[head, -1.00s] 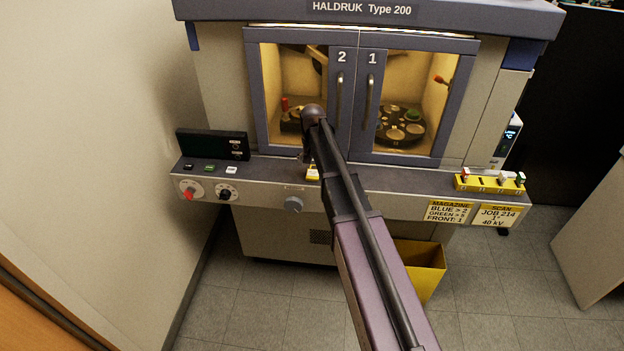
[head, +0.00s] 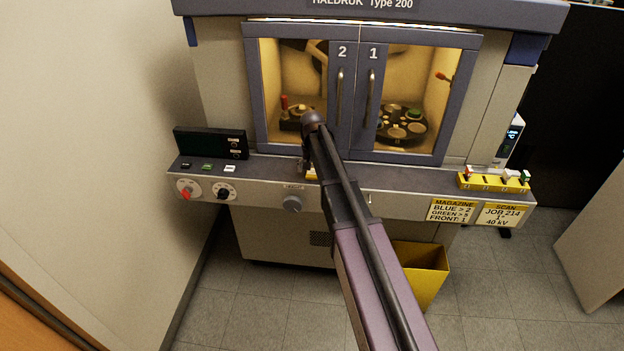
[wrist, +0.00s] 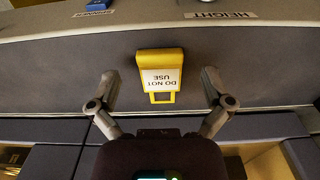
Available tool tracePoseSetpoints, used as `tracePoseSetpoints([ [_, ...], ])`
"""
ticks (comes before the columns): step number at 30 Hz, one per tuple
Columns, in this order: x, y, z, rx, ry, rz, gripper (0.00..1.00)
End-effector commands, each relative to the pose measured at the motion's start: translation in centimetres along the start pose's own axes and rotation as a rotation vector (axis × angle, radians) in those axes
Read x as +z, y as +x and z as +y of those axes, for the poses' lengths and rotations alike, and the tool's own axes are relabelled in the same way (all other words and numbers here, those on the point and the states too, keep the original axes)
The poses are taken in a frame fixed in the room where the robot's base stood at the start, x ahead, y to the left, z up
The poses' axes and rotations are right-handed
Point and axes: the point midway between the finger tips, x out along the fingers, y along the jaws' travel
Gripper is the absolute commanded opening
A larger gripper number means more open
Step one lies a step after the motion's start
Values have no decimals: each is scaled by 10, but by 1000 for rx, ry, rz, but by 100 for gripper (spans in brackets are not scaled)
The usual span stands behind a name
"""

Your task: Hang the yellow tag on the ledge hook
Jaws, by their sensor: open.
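The yellow tag (wrist: 164,95) with a white "DO NOT USE" label lies on the grey ledge, upside down in the wrist view. A rectangular opening shows at its end nearest my gripper. My gripper (wrist: 161,82) is open, with one finger on each side of the tag and a gap on both sides. In the head view only a bit of the tag (head: 312,175) shows below my gripper (head: 307,163). A small pale hook (head: 370,199) shows on the ledge's front face, just right of my arm.
Above the ledge (head: 400,177) are the cabinet doors (head: 352,110) with two handles. A yellow rack (head: 493,182) stands at the right end. A yellow bin (head: 425,270) is below.

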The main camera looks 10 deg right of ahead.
Motion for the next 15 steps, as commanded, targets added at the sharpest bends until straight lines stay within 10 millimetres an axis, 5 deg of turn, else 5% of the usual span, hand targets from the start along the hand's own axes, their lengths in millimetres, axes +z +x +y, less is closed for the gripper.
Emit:
tracePoseSetpoints([
  [15,0,16,0,0,0,0,100],
])
